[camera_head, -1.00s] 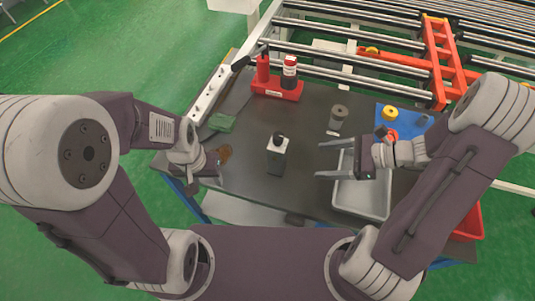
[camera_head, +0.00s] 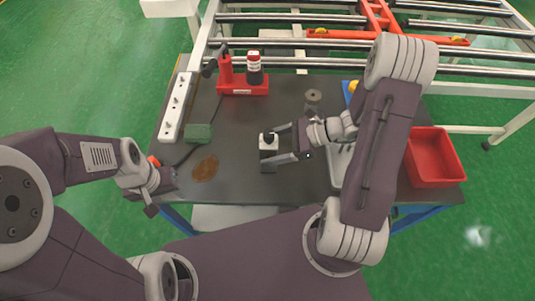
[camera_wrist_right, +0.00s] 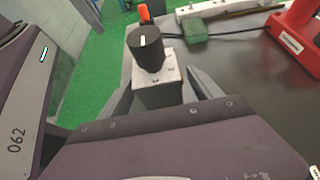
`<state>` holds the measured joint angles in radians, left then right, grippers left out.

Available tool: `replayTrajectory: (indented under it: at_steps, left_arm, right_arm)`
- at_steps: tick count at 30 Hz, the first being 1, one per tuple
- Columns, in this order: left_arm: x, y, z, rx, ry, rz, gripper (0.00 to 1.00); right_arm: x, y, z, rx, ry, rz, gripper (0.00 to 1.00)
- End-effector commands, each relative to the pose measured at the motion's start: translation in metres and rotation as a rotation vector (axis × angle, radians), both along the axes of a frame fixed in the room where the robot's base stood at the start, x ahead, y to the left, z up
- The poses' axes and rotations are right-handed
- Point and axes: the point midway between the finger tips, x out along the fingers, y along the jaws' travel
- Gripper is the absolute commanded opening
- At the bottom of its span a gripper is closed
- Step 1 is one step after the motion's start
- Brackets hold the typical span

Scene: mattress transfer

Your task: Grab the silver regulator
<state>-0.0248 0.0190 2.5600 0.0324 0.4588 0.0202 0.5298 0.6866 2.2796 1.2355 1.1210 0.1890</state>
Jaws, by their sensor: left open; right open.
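The silver regulator (camera_head: 268,153), a small box with a silver top and a black knob, stands upright on the dark table. It also shows in the right wrist view (camera_wrist_right: 162,92), between the two fingers. My right gripper (camera_head: 275,144) is open and reaches it from the right, its fingertips at the box's sides. I cannot tell whether the fingers touch it. My left gripper (camera_head: 151,208) is open and empty at the table's front left edge, away from the regulator.
A green block (camera_head: 199,133) and a brown patch (camera_head: 205,168) lie left of the regulator. A grey cylinder (camera_head: 313,96) stands behind my right gripper. A red bin (camera_head: 434,160) is at the right.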

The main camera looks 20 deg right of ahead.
Motion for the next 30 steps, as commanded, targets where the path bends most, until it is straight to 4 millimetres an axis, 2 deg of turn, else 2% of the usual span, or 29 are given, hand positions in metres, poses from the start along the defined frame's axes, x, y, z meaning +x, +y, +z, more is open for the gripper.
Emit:
replayTrajectory:
  at_steps: [3, 6, 13, 14, 21, 22, 30]
  left_arm:
    - [0.0, 0.0, -0.001, 0.0, 0.0, 0.0, 0.5]
    - [0.0, 0.0, -0.002, 0.0, 0.0, 0.0, 0.5]
    - [0.0, 0.0, -0.002, 0.0, 0.0, 0.0, 0.5]
    - [0.0, 0.0, -0.002, 0.0, 0.0, 0.0, 0.5]
    - [0.0, 0.0, -0.002, 0.0, 0.0, 0.0, 0.5]
    - [0.0, 0.0, -0.002, 0.0, 0.0, 0.0, 0.5]
    - [0.0, 0.0, -0.002, 0.0, 0.0, 0.0, 0.5]
  right_arm:
    - [0.004, 0.021, -0.011, 0.002, 0.003, 0.006, 0.75]
    - [0.008, 0.031, -0.017, 0.001, 0.002, 0.004, 0.75]
    - [0.009, 0.033, -0.018, 0.0, 0.0, 0.001, 0.75]
    - [0.009, 0.033, -0.018, 0.0, 0.0, 0.001, 0.72]
    - [0.009, 0.033, -0.018, 0.0, 0.0, 0.001, 0.05]
    - [0.009, 0.033, -0.018, 0.0, 0.0, 0.001, 0.0]
    - [0.009, 0.033, -0.017, 0.002, -0.002, 0.002, 0.0]
